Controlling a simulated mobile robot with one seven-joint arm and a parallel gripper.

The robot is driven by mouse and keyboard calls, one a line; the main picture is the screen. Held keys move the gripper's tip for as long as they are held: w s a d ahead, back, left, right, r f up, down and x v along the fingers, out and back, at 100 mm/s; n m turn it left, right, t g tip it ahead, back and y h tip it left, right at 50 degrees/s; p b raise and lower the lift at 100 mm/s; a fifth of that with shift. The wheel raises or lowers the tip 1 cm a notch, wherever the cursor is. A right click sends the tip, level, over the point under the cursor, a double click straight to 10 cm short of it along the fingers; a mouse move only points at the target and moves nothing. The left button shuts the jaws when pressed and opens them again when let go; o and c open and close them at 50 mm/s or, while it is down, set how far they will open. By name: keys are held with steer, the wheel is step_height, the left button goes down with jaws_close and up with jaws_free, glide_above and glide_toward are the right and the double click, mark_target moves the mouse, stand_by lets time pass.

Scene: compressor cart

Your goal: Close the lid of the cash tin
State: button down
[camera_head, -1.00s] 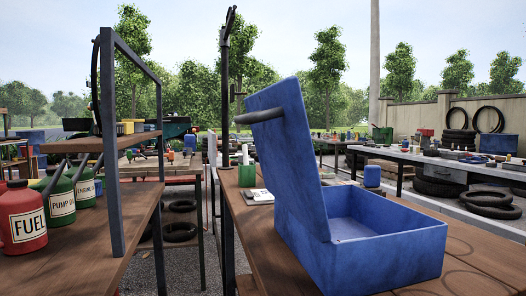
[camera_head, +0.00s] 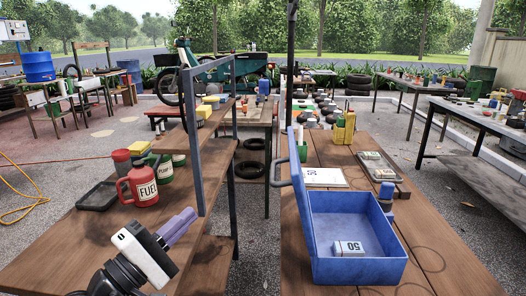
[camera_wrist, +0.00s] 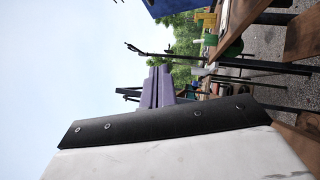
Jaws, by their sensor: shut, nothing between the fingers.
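The blue cash tin (camera_head: 360,271) stands on the right wooden table in the head view. Its lid (camera_head: 300,200) is open and stands nearly upright along the tin's left side, with a grey handle (camera_head: 283,166) on its outer face. A small white block marked 50 (camera_head: 348,247) lies inside the tin. My gripper (camera_head: 186,219) has purple fingers, shut and empty. It is left of the tin, apart from it, over the left wooden table. In the wrist view, the fingers (camera_wrist: 155,88) point at trees and sky, and a blue shape at the top edge is cut off.
A metal frame (camera_head: 196,140) rises from the left table, between my gripper and the back. A red fuel can (camera_head: 144,187) and a black tray (camera_head: 97,195) stand behind my gripper. A gap separates the tables. A yellow can (camera_head: 344,128) stands behind the tin.

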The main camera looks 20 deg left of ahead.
steer(key=w+d+r+h+p, duration=0.2)
steer(key=w+d+r, duration=0.3)
steer(key=w+d, duration=0.3)
steer(key=d+p, duration=0.1)
steer(key=d, duration=0.1)
steer(key=shift+w+d+r+g+h+p, duration=0.15)
steer(key=shift+w+d+g+h+p, duration=0.15)
steer(key=shift+d+g+h, duration=0.1)
